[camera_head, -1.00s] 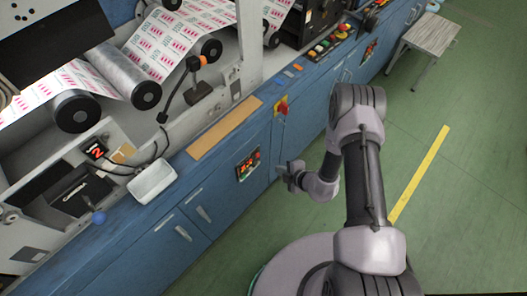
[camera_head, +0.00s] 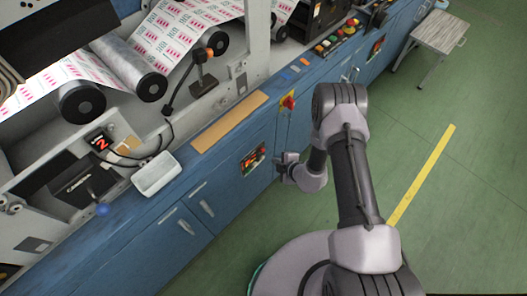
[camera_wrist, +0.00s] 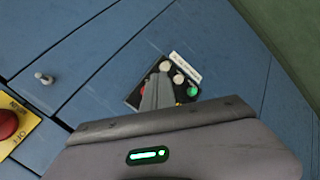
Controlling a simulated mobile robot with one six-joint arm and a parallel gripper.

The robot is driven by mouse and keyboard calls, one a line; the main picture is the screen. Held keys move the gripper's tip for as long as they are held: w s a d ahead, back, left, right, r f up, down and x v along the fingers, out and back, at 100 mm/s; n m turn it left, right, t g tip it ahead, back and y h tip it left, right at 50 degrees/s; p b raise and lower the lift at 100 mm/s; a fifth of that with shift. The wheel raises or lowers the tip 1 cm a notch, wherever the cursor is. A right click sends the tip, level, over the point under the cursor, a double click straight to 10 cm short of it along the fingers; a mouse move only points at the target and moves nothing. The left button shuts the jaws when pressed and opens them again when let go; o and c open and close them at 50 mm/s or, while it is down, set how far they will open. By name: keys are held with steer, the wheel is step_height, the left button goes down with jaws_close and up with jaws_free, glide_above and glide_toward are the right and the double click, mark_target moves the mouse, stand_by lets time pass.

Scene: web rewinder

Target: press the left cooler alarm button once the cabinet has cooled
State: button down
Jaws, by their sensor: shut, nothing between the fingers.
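A small dark button panel (camera_head: 252,159) is on the blue cabinet front, left of my gripper. In the wrist view the panel (camera_wrist: 131,99) carries a red button, pale round buttons (camera_wrist: 165,66) and a lit green button (camera_wrist: 193,91), with a white label strip (camera_wrist: 186,67) beside it. The label is too small to read. My gripper (camera_head: 279,161) is shut and empty, close to the cabinet front. In the wrist view the shut fingers (camera_wrist: 155,88) overlap the panel and hide part of it. Contact cannot be told.
A red switch on a yellow plate (camera_head: 289,102) sits above my gripper; it also shows in the wrist view (camera_wrist: 8,124). A second panel (camera_head: 376,48) is farther right. A white tray (camera_head: 156,175) lies on the ledge.

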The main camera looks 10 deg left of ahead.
steer(key=shift+w+a+b, duration=0.5)
steer(key=shift+w+a, duration=0.4)
steer(key=shift+a, duration=0.25)
stand_by(1.2)
steer(key=shift+w+a, duration=0.25)
steer(key=shift+a, duration=0.1)
steer(key=shift+w+a+b, duration=0.3)
steer(key=shift+a+b, duration=0.1)
steer(key=shift+b, duration=0.05)
stand_by(0.9)
steer(key=shift+s+d, duration=0.55)
steer(key=shift+d, duration=0.2)
steer(key=shift+d, duration=0.1)
steer(key=s+d, duration=0.1)
steer(key=d, duration=0.1)
steer(key=s+d+p, duration=0.1)
steer(key=s, duration=0.1)
steer(key=shift+d, duration=0.4)
